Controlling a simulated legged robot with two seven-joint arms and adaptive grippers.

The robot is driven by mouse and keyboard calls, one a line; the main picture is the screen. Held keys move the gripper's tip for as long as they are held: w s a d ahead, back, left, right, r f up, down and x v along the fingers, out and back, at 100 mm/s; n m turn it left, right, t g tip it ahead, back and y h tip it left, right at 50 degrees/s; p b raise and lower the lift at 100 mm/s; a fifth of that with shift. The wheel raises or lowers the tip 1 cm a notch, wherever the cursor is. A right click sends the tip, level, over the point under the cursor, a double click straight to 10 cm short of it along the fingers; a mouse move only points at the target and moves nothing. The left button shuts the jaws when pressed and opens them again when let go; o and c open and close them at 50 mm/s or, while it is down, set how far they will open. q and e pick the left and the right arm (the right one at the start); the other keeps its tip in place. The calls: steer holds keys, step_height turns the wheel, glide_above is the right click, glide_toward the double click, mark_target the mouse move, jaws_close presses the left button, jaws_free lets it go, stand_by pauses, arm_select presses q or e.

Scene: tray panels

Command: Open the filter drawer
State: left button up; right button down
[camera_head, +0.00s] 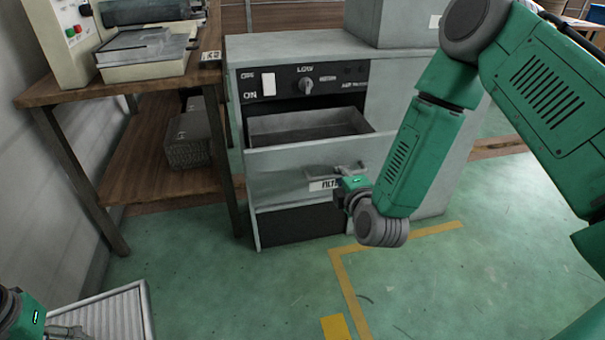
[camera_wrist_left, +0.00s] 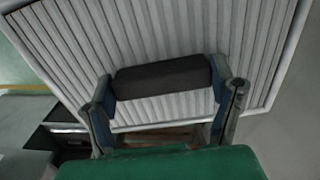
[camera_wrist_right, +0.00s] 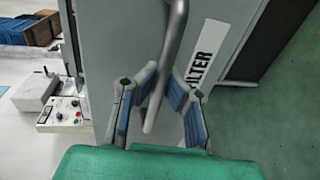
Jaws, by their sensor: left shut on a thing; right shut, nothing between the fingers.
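The filter drawer (camera_head: 275,160) of the grey cabinet is pulled out, and its empty-looking inside shows from above. Its front bears a FILTER label (camera_wrist_right: 207,55) and a bar handle (camera_wrist_right: 172,50). My right gripper (camera_head: 345,185) is at the handle, shut with nothing gripped. In the right wrist view its fingertips (camera_wrist_right: 163,82) are close together and the bar overlaps them; I cannot tell whether they touch it. My left gripper (camera_wrist_left: 165,85) is shut on the dark handle (camera_wrist_left: 160,78) of a ribbed white filter panel (camera_wrist_left: 190,30). The panel (camera_head: 142,300) shows at lower left in the head view.
The cabinet (camera_head: 300,48) has a control panel with a switch and knob (camera_head: 306,86) above the drawer. A wooden bench (camera_head: 60,95) with equipment stands to its left. A grey box (camera_head: 395,22) sits on top. The green floor in front is mostly clear, with yellow markings (camera_head: 345,280).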

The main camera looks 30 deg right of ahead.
arm_select(q)
steer(key=shift+r+p, duration=0.9)
steer(key=shift+f, duration=0.1)
arm_select(e)
steer(key=shift+s+a+f, duration=0.1)
steer(key=shift+s+a, duration=0.05)
steer(key=shift+s, duration=0.4)
steer(key=shift+s+a+f, duration=0.1)
steer(key=shift+s, duration=0.45)
steer(key=c, duration=1.6)
jaws_free()
steer(key=shift+s, duration=0.1)
steer(key=shift+r, duration=0.15)
steer(key=v, duration=1.2)
